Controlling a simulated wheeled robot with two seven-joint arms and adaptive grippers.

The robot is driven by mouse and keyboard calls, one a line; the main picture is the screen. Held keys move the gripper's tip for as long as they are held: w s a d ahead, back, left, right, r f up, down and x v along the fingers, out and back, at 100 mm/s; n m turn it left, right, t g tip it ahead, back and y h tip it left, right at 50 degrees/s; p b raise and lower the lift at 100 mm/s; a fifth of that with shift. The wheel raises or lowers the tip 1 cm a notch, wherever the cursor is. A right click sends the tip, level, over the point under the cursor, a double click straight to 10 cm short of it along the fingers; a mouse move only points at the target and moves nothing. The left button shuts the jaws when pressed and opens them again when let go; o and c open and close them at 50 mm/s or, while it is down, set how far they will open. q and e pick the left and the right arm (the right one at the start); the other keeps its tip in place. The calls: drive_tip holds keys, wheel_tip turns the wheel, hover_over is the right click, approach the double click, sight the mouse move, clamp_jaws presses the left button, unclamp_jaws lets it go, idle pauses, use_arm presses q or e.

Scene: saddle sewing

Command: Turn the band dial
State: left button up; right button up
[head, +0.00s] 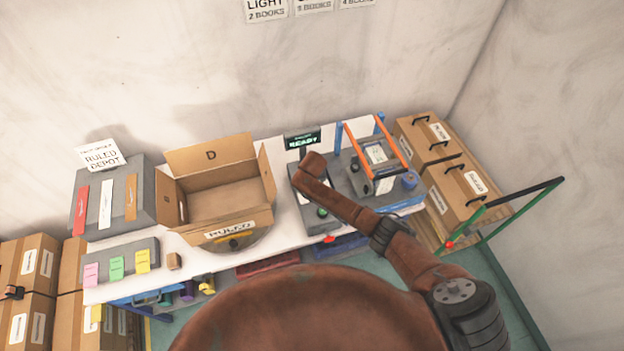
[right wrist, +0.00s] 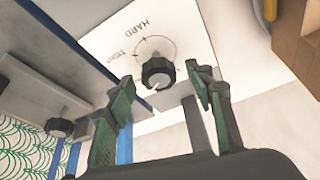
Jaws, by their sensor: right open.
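The band dial (right wrist: 158,72) is a black knob with a white pointer mark on a pale panel (right wrist: 125,45). HARD and a second, hard-to-read word are printed around it. My right gripper (right wrist: 161,80) is open, with one green-padded finger on each side of the dial in the picture. The fingers look apart from the knob; I cannot tell how far it lies beyond them. In the head view my right arm reaches over the bench's right half, and its gripper cannot be made out. My left gripper is not in view.
A second black knob (right wrist: 58,127) is at lower left in the right wrist view. On the white bench (head: 150,240), an open carton (head: 222,205) stands left of a READY sign (head: 303,141). An orange-railed machine (head: 378,160) stands right. Brown boxes (head: 465,190) stand beyond.

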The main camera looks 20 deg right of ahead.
drive_tip(key=shift+r, duration=0.1)
drive_tip(key=v, duration=1.2)
drive_tip(key=shift+s, duration=0.1)
